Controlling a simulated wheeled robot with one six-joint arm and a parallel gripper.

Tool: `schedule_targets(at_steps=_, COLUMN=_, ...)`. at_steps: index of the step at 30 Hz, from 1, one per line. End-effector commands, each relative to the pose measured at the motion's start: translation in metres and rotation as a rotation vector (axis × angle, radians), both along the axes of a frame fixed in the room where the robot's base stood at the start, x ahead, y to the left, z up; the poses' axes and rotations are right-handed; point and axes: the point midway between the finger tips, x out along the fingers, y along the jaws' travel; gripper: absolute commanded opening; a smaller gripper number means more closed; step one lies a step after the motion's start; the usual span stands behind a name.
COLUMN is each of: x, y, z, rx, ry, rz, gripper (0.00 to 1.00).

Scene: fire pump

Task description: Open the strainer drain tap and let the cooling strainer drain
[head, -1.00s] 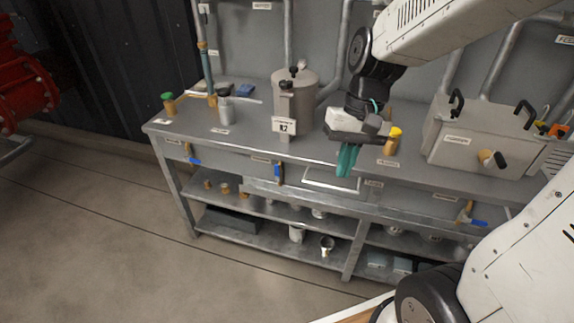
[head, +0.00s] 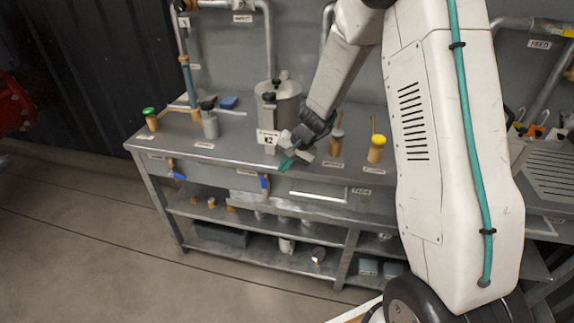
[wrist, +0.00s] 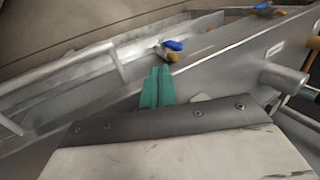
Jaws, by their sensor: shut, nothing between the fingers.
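A grey lidded canister (head: 283,101) with a dark-knobbed post and a white tag stands on the bench; it appears to be the strainer. Below it, at the bench front, is a brass tap with a blue handle (head: 265,182). The label near it is too small to read. In the wrist view the tap's blue handle (wrist: 173,45) lies just beyond my fingertips. My gripper (head: 287,163) has teal fingers, shut and empty, in front of the bench edge, right of and above the tap. The fingers also show in the wrist view (wrist: 158,72). No water flow is visible.
Another blue-handled tap (head: 178,173) is farther left on the bench front. A front rail (head: 318,195) is right of the middle tap. Yellow-capped (head: 376,148) and green-capped (head: 150,118) containers stand on top. The floor at left is clear.

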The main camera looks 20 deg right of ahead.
Motion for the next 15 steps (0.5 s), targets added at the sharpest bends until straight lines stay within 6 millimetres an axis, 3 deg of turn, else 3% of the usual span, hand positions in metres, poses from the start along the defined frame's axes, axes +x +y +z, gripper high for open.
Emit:
schedule_targets(at_steps=6, x=0.01, y=0.014, z=-0.038, rx=0.0, ry=0.004, rz=0.0, gripper=0.0)
schedule_targets(at_steps=15, x=0.017, y=0.022, z=-0.061, rx=0.0, ry=0.002, rz=-0.003, gripper=0.0)
